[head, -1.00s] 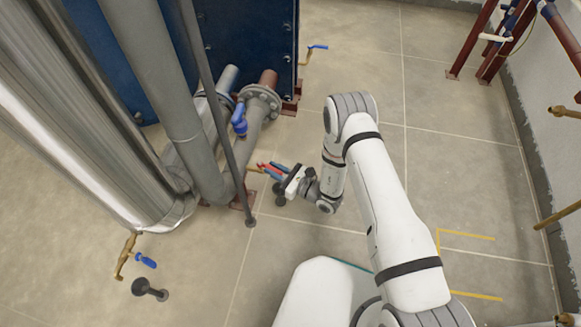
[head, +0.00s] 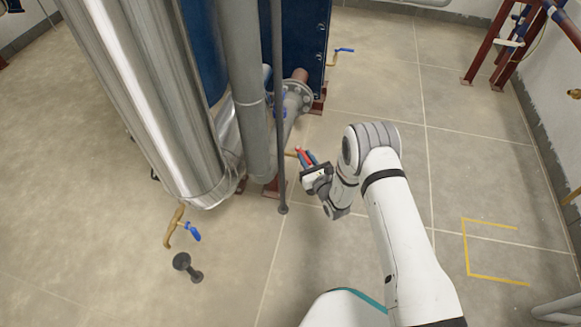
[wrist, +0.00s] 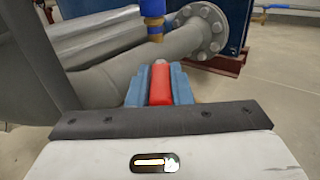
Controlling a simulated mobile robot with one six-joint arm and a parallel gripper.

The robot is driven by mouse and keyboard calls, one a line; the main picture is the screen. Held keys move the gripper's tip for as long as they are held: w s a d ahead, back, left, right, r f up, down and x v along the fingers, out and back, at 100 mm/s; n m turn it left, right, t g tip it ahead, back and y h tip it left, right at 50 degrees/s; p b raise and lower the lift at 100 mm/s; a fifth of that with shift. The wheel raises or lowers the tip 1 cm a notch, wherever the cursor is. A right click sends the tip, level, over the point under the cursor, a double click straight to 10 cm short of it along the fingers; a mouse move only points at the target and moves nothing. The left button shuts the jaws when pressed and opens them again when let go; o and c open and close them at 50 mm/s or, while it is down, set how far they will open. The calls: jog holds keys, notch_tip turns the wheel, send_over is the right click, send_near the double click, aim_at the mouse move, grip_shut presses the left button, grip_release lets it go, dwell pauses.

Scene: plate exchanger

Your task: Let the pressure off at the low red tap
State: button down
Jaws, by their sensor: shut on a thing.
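The low red tap's handle (wrist: 160,84) sits between the two blue fingers of my gripper (wrist: 159,72) in the wrist view. The gripper is shut on it. In the head view, my gripper (head: 307,157) is low beside the grey pipes, with the red handle (head: 302,153) showing between its fingers. A short brass piece (head: 290,153) shows just left of the fingertips. Most of the tap's body is hidden by the fingers and handle.
A blue-handled brass tap (head: 180,229) and a black floor drain (head: 187,266) are at lower left. A thin dark vertical pipe (head: 280,120) stands left of my gripper. Another blue-handled tap (head: 342,51) is at the back. Floor to the right is open.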

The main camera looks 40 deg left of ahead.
jog(key=shift+d+f+t, duration=0.1)
jog(key=shift+f+t, duration=0.1)
jog(key=shift+t, duration=0.1)
jog(key=c, duration=1.5)
grip_release()
jog(key=shift+o, duration=1)
jog(key=shift+s+r, duration=0.1)
jog(key=shift+p+v, duration=1.5)
jog(key=shift+v, duration=2.3)
jog(key=shift+r, duration=0.1)
